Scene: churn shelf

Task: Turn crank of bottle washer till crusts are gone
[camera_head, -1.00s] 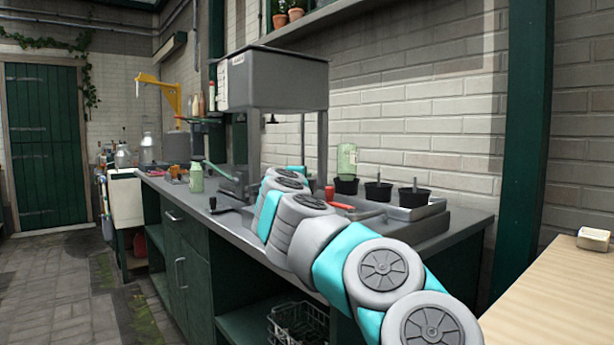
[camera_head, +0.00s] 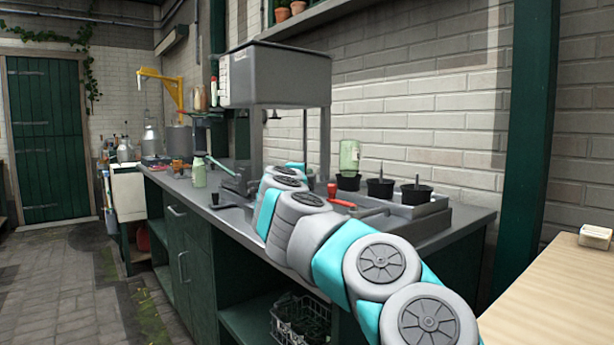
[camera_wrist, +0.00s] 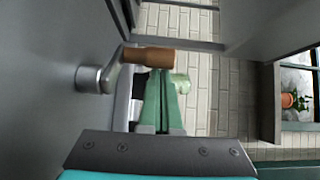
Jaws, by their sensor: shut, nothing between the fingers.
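A crank shows in the wrist view, with a round metal hub (camera_wrist: 90,78) on a grey panel and a brown wooden handle (camera_wrist: 148,56). My gripper (camera_wrist: 161,75) has its green fingers together, with the tips at the lower edge of the handle; I cannot tell whether they touch it. In the head view my arm hides the gripper and crank. A grey box-shaped unit on legs (camera_head: 275,75) stands on the counter behind my arm. A pale green bottle (camera_head: 349,157) stands upside down on a black cup in a metal tray (camera_head: 425,212). I can make out no crusts.
More black cups (camera_head: 380,189) with upright pegs stand in the tray. A red-handled tool (camera_head: 341,203) lies nearby. A small green bottle (camera_head: 199,173) stands on the counter to the left. A wooden tabletop (camera_head: 560,290) is at right. The floor at left is clear.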

